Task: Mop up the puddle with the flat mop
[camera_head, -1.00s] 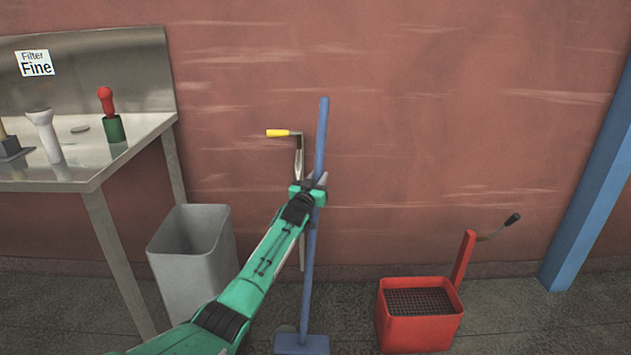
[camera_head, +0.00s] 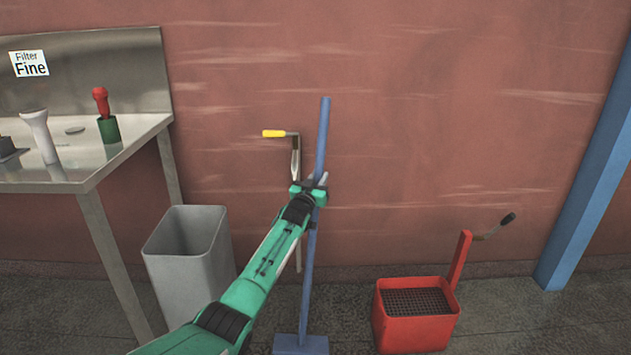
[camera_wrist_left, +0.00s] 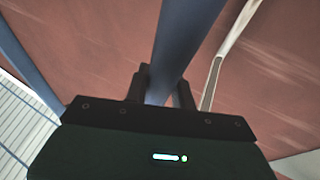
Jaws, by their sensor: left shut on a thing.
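The flat mop (camera_head: 323,140) has a long blue pole and a blue flat head (camera_head: 300,344) at the bottom edge of the head view. It stands nearly upright, leaning slightly. My left gripper (camera_head: 314,188) is shut around the upper part of the pole. In the left wrist view, the pole (camera_wrist_left: 183,45) passes between the dark fingers (camera_wrist_left: 160,88). I see no puddle in these views. My right gripper is not in view.
A red wringer bucket (camera_head: 418,325) with a lever stands on the floor at right, near a blue post (camera_head: 588,170). A grey bin (camera_head: 185,265) and steel table (camera_head: 85,178) stand at left. A yellow-handled crank (camera_head: 275,133) is behind the mop.

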